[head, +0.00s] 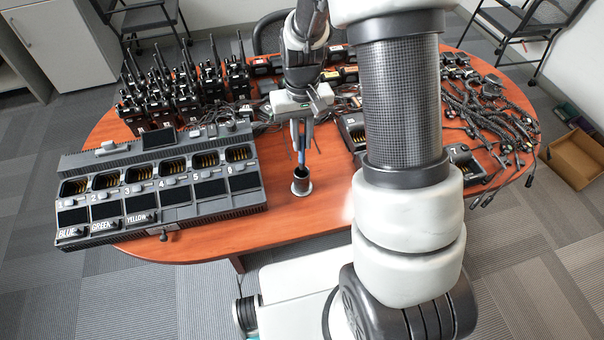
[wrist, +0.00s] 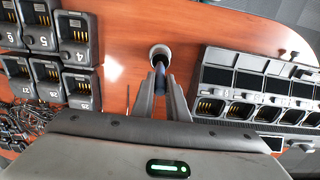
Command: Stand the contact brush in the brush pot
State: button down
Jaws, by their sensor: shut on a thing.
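The brush pot (head: 301,187) is a small dark cylinder with a pale rim, standing upright on the red-brown table. It also shows in the wrist view (wrist: 160,49), just past my fingertips. My gripper (head: 301,138) points down above the pot and is shut on the contact brush (head: 301,157), a slim blue stick held about upright. In the wrist view the brush (wrist: 159,75) shows between the two grey fingers, lined up close to the pot's mouth. The brush's lower end is at or just above the rim; I cannot tell whether it is inside.
A multi-bay charger (head: 160,185) stands left of the pot. Several radios (head: 185,90) stand behind it. More chargers (head: 355,130) are to the right, partly behind my arm. Tangled black cables (head: 490,115) cover the table's right end. The table (head: 235,230) is clear in front of the pot.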

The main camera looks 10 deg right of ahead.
aim_at(302, 161)
notch_tip(302, 161, down, 8)
jog(key=shift+f, duration=0.15)
dwell(0.3)
jog(key=shift+f, duration=0.1)
jog(key=c, duration=2.2)
grip_release()
jog(key=shift+f+b, duration=0.1)
jog(key=shift+b, duration=0.2)
jog(key=o, duration=0.5)
jog(key=shift+c, duration=0.2)
